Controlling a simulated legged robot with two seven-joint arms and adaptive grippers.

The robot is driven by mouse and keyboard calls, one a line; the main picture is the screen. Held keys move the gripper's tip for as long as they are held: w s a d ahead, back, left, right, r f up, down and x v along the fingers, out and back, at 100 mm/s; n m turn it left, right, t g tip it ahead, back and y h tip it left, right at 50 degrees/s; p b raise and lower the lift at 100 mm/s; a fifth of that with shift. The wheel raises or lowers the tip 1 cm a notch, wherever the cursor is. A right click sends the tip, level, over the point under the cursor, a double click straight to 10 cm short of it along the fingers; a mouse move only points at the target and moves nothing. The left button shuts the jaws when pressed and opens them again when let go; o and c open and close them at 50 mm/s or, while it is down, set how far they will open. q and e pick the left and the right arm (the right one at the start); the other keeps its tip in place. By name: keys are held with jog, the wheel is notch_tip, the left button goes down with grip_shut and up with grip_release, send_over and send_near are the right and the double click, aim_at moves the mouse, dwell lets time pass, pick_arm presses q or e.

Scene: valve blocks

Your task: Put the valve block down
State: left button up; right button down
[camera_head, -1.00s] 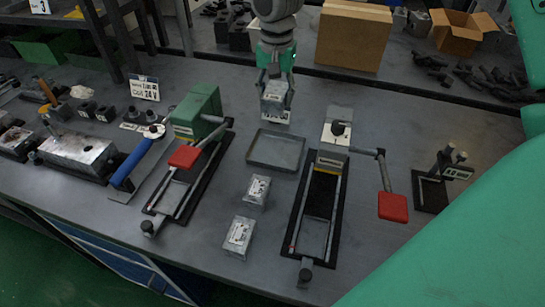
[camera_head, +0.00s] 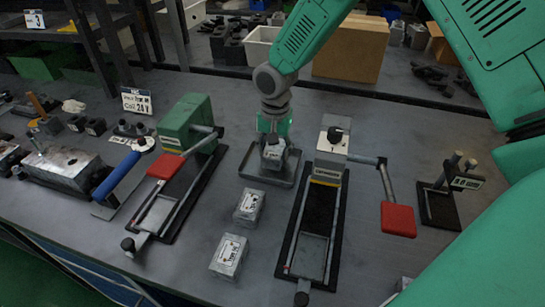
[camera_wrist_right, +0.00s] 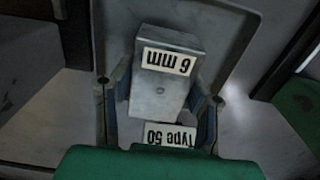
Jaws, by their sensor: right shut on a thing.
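My right gripper (camera_head: 273,146) is shut on a grey metal valve block (camera_head: 274,154), over the shallow grey tray (camera_head: 247,172) between the two clamp fixtures. In the right wrist view the valve block (camera_wrist_right: 160,95) sits between the fingers of the gripper (camera_wrist_right: 158,108). Its labels read "6 mm" and "Type 50", upside down. The tray (camera_wrist_right: 238,70) lies behind and around it. I cannot tell whether the block touches the tray floor. Two more labelled blocks stand on the bench, one nearer the tray (camera_head: 249,207) and one closer to me (camera_head: 229,256). My left gripper is not in view.
A green-bodied fixture (camera_head: 185,125) with a red-ended lever stands left of the tray. Another fixture (camera_head: 318,215) with a red handle (camera_head: 398,219) stands close on the right. A small black stand (camera_head: 440,205) is farther right. Cardboard boxes (camera_head: 350,47) are behind.

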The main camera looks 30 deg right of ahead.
aim_at(269, 149)
notch_tip(269, 149, down, 2)
jog(key=shift+d+f, duration=0.1)
jog(key=shift+a+r, duration=0.2)
jog(key=shift+a, duration=0.4)
jog(key=shift+a+f, duration=0.1)
jog(key=shift+a, duration=0.35)
jog(key=c, duration=0.9)
grip_release()
jog(key=shift+o, duration=0.3)
jog(key=shift+d+f, duration=0.1)
jog(key=shift+d, duration=0.35)
jog(key=shift+d+f, duration=0.15)
jog(key=shift+d, duration=0.3)
jog(key=shift+a, duration=0.15)
jog(key=r, duration=0.3)
jog(key=a+r, duration=0.1)
jog(key=r, duration=0.2)
jog(key=shift+w+a+r, duration=0.1)
jog(key=shift+r, duration=0.05)
jog(key=r, duration=0.3)
jog(key=d+r+p, duration=0.1)
jog(key=r, duration=0.2)
jog(key=shift+d, duration=0.15)
jog(key=shift+a+r, duration=0.2)
jog(key=shift+a, duration=0.3)
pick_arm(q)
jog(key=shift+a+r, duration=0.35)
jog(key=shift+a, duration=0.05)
